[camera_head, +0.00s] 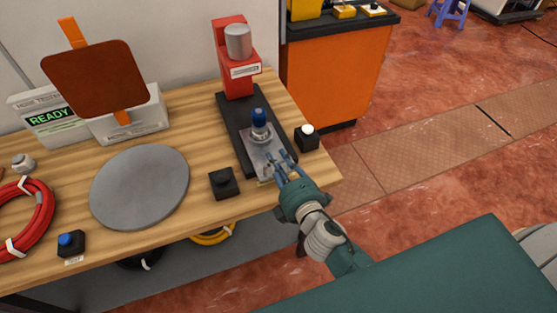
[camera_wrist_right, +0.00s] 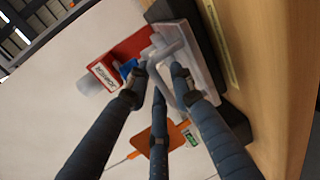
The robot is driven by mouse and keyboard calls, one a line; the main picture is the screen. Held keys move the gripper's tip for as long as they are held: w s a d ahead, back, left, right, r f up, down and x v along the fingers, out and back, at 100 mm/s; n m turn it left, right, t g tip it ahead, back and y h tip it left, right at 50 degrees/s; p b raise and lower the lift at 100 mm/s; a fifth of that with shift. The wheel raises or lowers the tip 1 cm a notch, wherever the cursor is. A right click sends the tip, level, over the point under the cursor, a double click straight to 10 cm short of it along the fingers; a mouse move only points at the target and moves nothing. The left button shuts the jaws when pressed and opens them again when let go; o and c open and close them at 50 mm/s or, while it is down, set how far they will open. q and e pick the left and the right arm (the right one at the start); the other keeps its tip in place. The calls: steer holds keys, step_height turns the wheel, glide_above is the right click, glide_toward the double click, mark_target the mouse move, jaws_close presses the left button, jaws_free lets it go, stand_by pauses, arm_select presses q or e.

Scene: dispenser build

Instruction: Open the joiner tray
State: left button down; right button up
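The red joiner (camera_head: 234,75) with its grey cylinder stands at the back right of the wooden bench. Its black base (camera_head: 230,108) runs toward the front edge. A grey metal tray (camera_head: 255,160) lies on this base and bears a blue-topped fitting (camera_head: 259,120). My right gripper (camera_head: 282,165) is at the tray's front end. In the right wrist view, its fingers (camera_wrist_right: 158,82) are close around a grey bar or handle at the tray (camera_wrist_right: 198,62); whether they grip it is unclear. The joiner label (camera_wrist_right: 104,77) shows there too. My left gripper is not in view.
A black box with a white button (camera_head: 307,138) stands right of the tray, and a black block (camera_head: 223,183) left of it. A grey disc (camera_head: 140,187), a hose tester reading READY (camera_head: 48,118) and a red hose coil (camera_head: 38,215) are further left. An orange cabinet (camera_head: 335,75) stands behind.

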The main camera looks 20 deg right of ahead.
steer(key=s+r, duration=0.2)
steer(key=s, duration=0.9)
steer(key=shift+s+d+r, duration=0.2)
steer(key=shift+s+d, duration=0.05)
steer(key=shift+s, duration=0.15)
steer(key=s+f+m+g, duration=0.3)
steer(key=s+f, duration=0.1)
steer(key=f, duration=0.8)
steer(key=s+d+f+m+g, duration=0.15)
steer(key=s+f, duration=0.25)
steer(key=f, duration=0.8)
steer(key=s+f+m+g, duration=0.3)
steer(key=s+f+g, duration=0.1)
steer(key=f, duration=0.8)
steer(key=s+d+f+m+g, duration=0.2)
steer(key=s+f, duration=0.5)
steer(key=s, duration=0.4)
steer(key=s+d+f+m+g, duration=0.2)
steer(key=s+f+m+g, duration=0.2)
steer(key=s+f+m, duration=0.2)
steer(key=s+f, duration=0.2)
steer(key=s, duration=0.2)
steer(key=shift+s+f+h, duration=0.25)
steer(key=shift+s+h, duration=0.05)
steer(key=shift+s, duration=0.1)
